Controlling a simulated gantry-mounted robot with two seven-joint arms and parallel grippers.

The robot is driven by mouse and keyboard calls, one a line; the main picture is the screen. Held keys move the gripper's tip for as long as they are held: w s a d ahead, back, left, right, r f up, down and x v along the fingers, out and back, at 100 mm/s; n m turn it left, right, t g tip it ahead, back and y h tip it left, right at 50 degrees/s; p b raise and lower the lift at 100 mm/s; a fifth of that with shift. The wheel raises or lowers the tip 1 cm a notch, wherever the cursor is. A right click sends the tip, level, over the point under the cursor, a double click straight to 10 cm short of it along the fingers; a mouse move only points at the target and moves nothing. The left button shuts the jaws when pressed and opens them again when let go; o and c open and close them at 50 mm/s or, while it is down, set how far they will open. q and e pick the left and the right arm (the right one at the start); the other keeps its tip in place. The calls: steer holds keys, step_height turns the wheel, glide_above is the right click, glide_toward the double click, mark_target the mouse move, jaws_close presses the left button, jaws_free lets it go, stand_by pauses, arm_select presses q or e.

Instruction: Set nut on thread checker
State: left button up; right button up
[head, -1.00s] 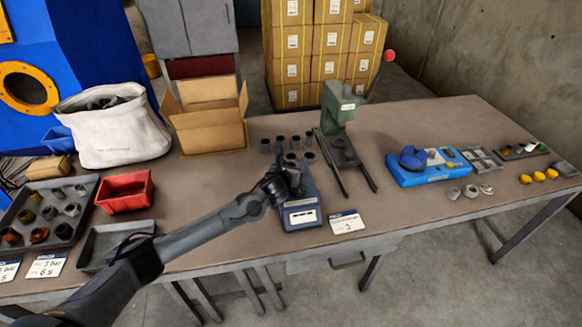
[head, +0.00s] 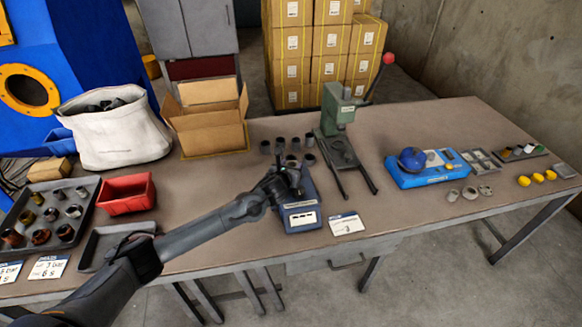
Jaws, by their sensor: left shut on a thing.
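A blue-grey box-shaped device with a white label, which looks like the thread checker (head: 302,216), stands near the front edge of the table, left of the green press. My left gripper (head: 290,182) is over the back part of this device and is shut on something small. The held thing is mostly hidden by the gripper, so I cannot tell whether it touches the device. Several dark nut-like cylinders (head: 281,143) stand on the table just behind the gripper. My right gripper is not in view.
A green press (head: 337,115) with a red-knobbed lever stands right of the device. A white card (head: 346,224) lies beside the device. A blue device (head: 425,168) is further right. A red bin (head: 126,194), grey trays and an open carton (head: 207,128) are left.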

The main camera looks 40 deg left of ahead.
arm_select(q)
steer(key=shift+f+b, duration=0.5)
steer(key=shift+f, duration=0.3)
stand_by(0.7)
steer(key=o, duration=0.9)
steer(key=shift+p+v, duration=0.9)
steer(key=shift+p, duration=0.2)
steer(key=p+v, duration=0.3)
steer(key=v, duration=0.1)
steer(key=shift+r+p, duration=0.1)
steer(key=shift+p, duration=0.2)
steer(key=p+v, duration=0.3)
steer(key=shift+s+d+r, duration=0.1)
steer(key=shift+s+d, duration=0.05)
steer(key=shift+s, duration=0.2)
steer(key=shift+s+d+r+p, duration=0.15)
steer(key=shift+s+d+p, duration=0.1)
steer(key=shift+s+p, duration=0.25)
